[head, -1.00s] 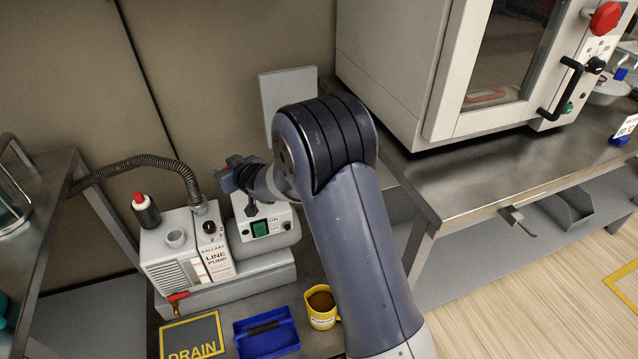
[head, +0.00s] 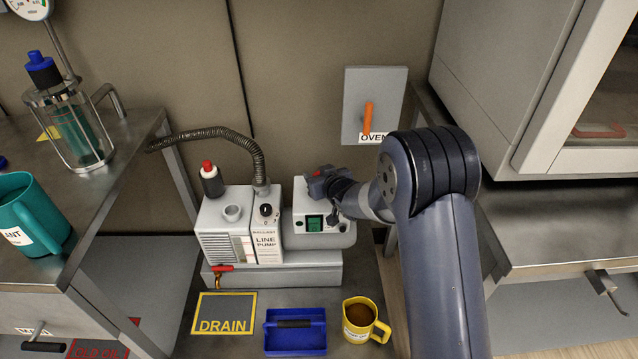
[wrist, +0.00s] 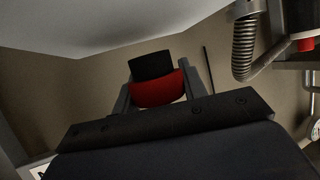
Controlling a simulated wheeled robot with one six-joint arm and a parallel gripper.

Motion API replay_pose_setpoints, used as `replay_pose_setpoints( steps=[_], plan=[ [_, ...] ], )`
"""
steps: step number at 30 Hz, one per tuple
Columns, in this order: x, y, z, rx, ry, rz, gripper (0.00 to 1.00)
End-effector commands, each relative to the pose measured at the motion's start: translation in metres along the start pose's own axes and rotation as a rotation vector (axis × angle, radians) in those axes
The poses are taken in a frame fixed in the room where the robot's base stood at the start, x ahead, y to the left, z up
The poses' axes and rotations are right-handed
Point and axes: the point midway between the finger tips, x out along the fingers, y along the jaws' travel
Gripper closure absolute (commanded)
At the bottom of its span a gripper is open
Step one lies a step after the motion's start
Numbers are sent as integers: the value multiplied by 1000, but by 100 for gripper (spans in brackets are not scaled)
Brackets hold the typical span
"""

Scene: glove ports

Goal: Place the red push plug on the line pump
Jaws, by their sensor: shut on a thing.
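The red push plug (wrist: 160,90) shows red and black between the two fingers of my gripper (wrist: 157,96) in the wrist view. The gripper is shut on it. In the head view my gripper (head: 320,183) is above the right part of the line pump (head: 240,230), over the box with the green switch, apparently clear of it. Only a small reddish patch shows at the gripper there. The pump stands on the bench, with an open round port (head: 232,213) on its top left. The plug's lower end is hidden.
A black bottle with a red cap (head: 211,181) and a ribbed hose (head: 235,139) rise from the pump. In front are a DRAIN frame (head: 224,313), a blue tray (head: 296,340) and a yellow mug (head: 364,321). An orange oven handle (head: 368,118) is on the wall behind.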

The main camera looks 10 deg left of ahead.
Motion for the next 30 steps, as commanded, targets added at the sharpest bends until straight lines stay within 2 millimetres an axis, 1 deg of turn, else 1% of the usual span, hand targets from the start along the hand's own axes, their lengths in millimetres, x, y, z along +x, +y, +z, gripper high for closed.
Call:
replay_pose_setpoints(
  steps=[1, 3, 10, 14, 15, 23, 30],
  plan=[
    [5, 0, 12, 0, -4, 0, 82],
    [7, 0, 18, 0, -1, 0, 82],
    [7, 0, 17, 0, 0, 0, 82],
    [9, 0, 21, 0, 0, 0, 82],
    [9, 0, 22, 0, 0, 0, 59],
    [8, 0, 20, 0, -1, 0, 38],
    [8, 0, 20, 0, -1, 0, 38]
  ],
)
